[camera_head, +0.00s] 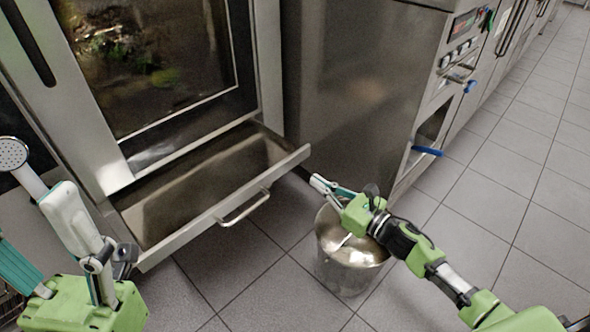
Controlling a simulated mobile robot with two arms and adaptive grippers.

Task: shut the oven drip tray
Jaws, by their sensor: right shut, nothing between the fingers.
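The oven drip tray (235,197) is a steel drawer under the oven door, pulled out with its inside bare to view. A bar handle (245,208) sits on its front panel. My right gripper (322,184) is shut and empty, just right of the tray's right front corner; a small gap seems to separate them. My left gripper (32,222) is at the left edge, its fingers spread apart, left of the tray's left front corner. One left finger is partly cut off by the frame.
The oven (260,60) stands above the tray with its glass door shut. A metal bucket (350,262) stands on the floor below my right gripper. A shower head (14,153) is by my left gripper. A steel unit (365,80) stands right; tiled floor is free beyond.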

